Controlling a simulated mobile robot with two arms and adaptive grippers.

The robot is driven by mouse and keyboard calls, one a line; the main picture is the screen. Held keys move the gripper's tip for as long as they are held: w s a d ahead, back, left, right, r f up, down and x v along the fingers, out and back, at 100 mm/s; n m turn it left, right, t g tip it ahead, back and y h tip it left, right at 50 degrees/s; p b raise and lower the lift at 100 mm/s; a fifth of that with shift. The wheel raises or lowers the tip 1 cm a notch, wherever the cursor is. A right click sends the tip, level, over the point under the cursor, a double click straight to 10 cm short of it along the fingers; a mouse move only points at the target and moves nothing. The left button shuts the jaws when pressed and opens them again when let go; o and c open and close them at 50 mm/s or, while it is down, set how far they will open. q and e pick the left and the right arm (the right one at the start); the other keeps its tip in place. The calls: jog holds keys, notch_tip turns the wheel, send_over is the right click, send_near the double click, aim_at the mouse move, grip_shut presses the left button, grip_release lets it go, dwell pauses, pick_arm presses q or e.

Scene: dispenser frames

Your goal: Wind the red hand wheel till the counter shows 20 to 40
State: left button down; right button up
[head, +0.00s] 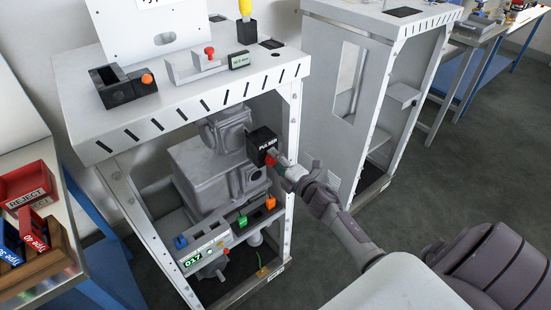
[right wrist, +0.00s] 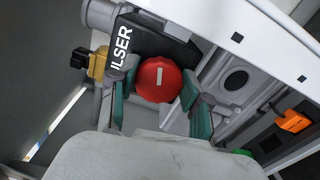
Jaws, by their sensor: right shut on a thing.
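The red hand wheel (right wrist: 160,79) is on the front of the black box marked PULSER (right wrist: 152,38). In the head view the PULSER box (head: 263,144) sits inside the dispenser frame, and the wheel is mostly hidden by my gripper. The right gripper (right wrist: 161,100) has its two green-padded fingers on either side of the wheel, shut on it. In the head view the right gripper (head: 278,165) reaches in from the lower right. The counter (head: 192,261) on the lower panel shows green digits that read 017. My left gripper is not in view.
Blue, green and orange blocks (head: 243,219) stand near the counter panel. The frame's right post (head: 292,150) is close beside my right gripper. A second dispenser frame (head: 375,90) stands behind to the right.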

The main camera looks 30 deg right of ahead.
jog(key=shift+f+m+p, duration=0.15)
jog(key=shift+m+p, duration=0.25)
jog(key=shift+m, duration=1.6)
jog(key=o, duration=1.2)
jog(key=shift+c, duration=0.2)
jog(key=shift+s, duration=0.1)
jog(key=s+d, duration=0.1)
jog(key=s, duration=1.1)
jog(key=shift+w, duration=0.1)
